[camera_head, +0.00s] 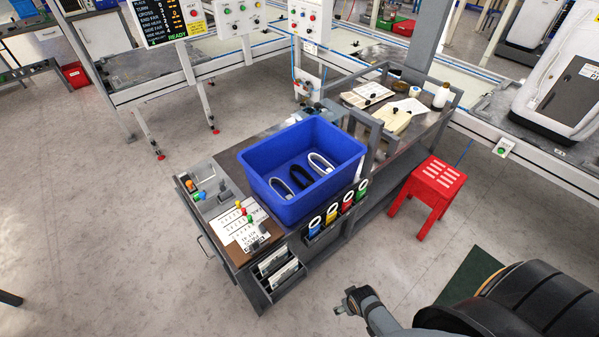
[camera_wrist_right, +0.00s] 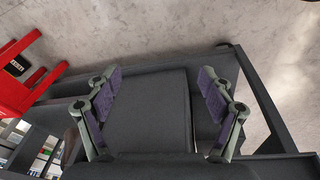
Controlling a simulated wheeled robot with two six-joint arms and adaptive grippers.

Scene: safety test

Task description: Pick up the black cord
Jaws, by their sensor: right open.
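The black cord (camera_head: 300,176) lies as a narrow loop on the floor of the blue bin (camera_head: 262,187), between two white cords (camera_head: 281,188) and (camera_head: 320,162). The bin stands on the workbench in the head view. My right gripper (camera_head: 345,301) is low in the head view, in front of the bench and well apart from the bin. In the right wrist view its two fingers (camera_wrist_right: 158,92) are spread apart. No cord is visible in that view. My left gripper is not in view.
A red stool (camera_head: 432,187) stands right of the bench and shows in the wrist view (camera_wrist_right: 22,80). Coloured-label holders (camera_head: 331,217) line the bench front beside the bin. A grey frame (camera_head: 372,140) rises behind the bin's right side. Floor left of the bench is clear.

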